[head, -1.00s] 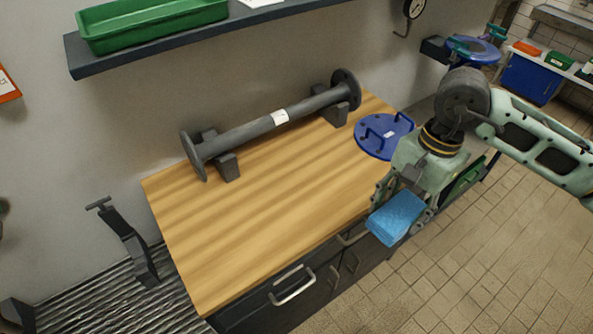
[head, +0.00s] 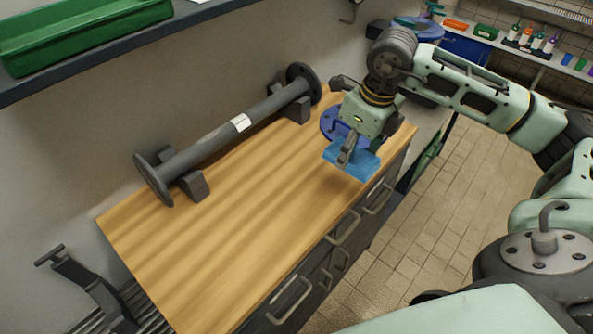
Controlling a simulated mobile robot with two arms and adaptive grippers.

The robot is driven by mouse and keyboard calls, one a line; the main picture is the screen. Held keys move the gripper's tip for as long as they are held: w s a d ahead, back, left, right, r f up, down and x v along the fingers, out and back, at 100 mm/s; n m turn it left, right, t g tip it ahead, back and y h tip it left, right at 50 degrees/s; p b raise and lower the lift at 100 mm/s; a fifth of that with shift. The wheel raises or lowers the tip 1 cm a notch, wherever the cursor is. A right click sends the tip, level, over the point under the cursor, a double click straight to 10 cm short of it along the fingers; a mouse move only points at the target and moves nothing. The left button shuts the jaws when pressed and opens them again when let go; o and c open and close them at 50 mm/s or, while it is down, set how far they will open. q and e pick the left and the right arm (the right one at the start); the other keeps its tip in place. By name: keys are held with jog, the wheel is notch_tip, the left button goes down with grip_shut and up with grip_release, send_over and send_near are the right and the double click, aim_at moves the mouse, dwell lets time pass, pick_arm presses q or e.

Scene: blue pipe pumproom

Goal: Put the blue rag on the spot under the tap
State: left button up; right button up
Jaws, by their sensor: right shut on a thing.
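My right gripper (head: 347,153) is shut on the blue rag (head: 352,165), a light blue folded piece. It holds the rag above the right part of the wooden bench top (head: 270,220), near the front edge. The gripper and rag cover part of a dark blue round plate with handles (head: 333,124) behind them. I cannot tell a tap or a marked spot in this view. My left gripper is not in view.
A grey flanged pipe (head: 225,136) lies on supports along the back of the bench. A shelf with a green tray (head: 85,35) overhangs at upper left. Drawer handles (head: 290,300) stick out at the bench front. The middle of the bench top is clear.

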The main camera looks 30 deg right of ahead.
jog(key=p, duration=0.3)
send_over(308, 177)
jog(key=f, duration=0.5)
jog(key=shift+s+f, duration=0.3)
jog(key=shift+s, duration=0.05)
notch_tip(308, 177, down, 4)
jog(key=shift+r+p, duration=0.15)
jog(key=shift+p, duration=0.35)
jog(key=shift+f, duration=0.25)
jog(key=shift+f+b, duration=0.2)
jog(key=shift+b, duration=0.15)
jog(key=o, duration=1.1)
jog(key=shift+r, duration=0.1)
jog(key=shift+o, duration=0.2)
